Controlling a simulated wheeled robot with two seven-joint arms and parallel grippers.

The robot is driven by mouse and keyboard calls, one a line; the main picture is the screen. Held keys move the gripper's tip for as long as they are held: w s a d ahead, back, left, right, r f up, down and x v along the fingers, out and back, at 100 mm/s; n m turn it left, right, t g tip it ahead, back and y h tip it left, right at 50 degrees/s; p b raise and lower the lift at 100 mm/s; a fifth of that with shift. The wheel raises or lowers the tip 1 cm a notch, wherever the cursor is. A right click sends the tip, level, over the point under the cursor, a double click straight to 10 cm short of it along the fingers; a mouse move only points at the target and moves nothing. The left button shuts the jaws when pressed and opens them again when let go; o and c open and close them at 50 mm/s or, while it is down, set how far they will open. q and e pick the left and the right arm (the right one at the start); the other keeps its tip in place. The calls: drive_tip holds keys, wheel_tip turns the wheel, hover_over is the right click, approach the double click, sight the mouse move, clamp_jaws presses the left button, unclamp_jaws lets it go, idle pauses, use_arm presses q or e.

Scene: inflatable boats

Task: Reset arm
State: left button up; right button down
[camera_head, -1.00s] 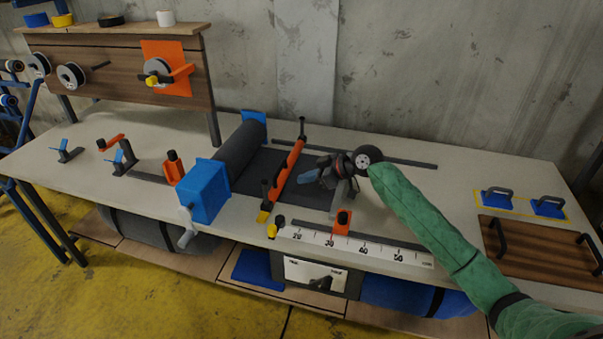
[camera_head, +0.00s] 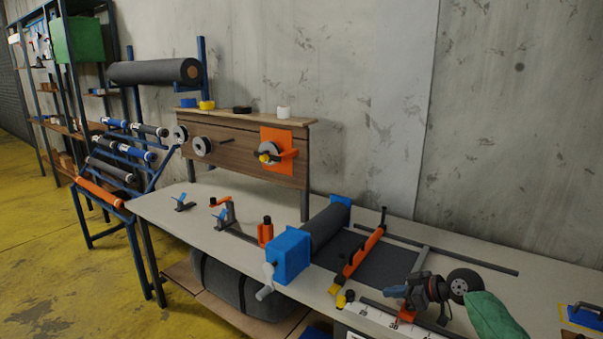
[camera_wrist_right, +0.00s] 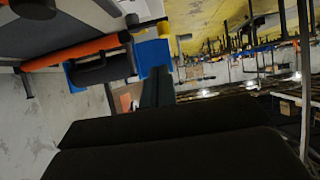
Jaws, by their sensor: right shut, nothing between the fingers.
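My right gripper (camera_head: 398,291) is at the lower right of the head view, at the end of my green-sleeved arm. It is shut and empty, over the right part of the workbench (camera_head: 215,240). It is to the right of the orange cutting bar (camera_head: 364,252) and appears apart from it. My left gripper is in neither view.
A dark roll (camera_head: 326,226) with a blue end block (camera_head: 290,256) stands on the bench. A wooden panel (camera_head: 235,155) with an orange dispenser (camera_head: 278,150) stands behind. A blue rack (camera_head: 140,180) is at the left. Yellow floor (camera_head: 60,270) is open at the front left.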

drive_tip(key=s+a+f+m+g+h, duration=0.15)
drive_tip(key=s+a+f, duration=0.25)
drive_tip(key=s+f, duration=0.7)
drive_tip(key=s+a+f+m+g+h, duration=0.1)
drive_tip(key=s+a+f+m+h, duration=0.35)
drive_tip(key=f, duration=0.95)
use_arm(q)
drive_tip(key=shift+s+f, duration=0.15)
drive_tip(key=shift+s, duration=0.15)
use_arm(e)
drive_tip(key=s+f+m+g+h, duration=0.1)
drive_tip(key=s+f, duration=0.3)
drive_tip(key=s, duration=0.5)
drive_tip(key=s+f+m+g+h, duration=0.1)
drive_tip(key=s+f, duration=0.4)
drive_tip(key=s, duration=0.5)
drive_tip(key=s+f+m+g+h, duration=0.1)
drive_tip(key=s+f, duration=0.4)
drive_tip(key=s, duration=0.4)
drive_tip(key=shift+s+a, duration=0.4)
drive_tip(key=shift+a, duration=0.05)
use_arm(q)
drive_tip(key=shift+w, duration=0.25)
use_arm(e)
drive_tip(key=shift+f, duration=0.1)
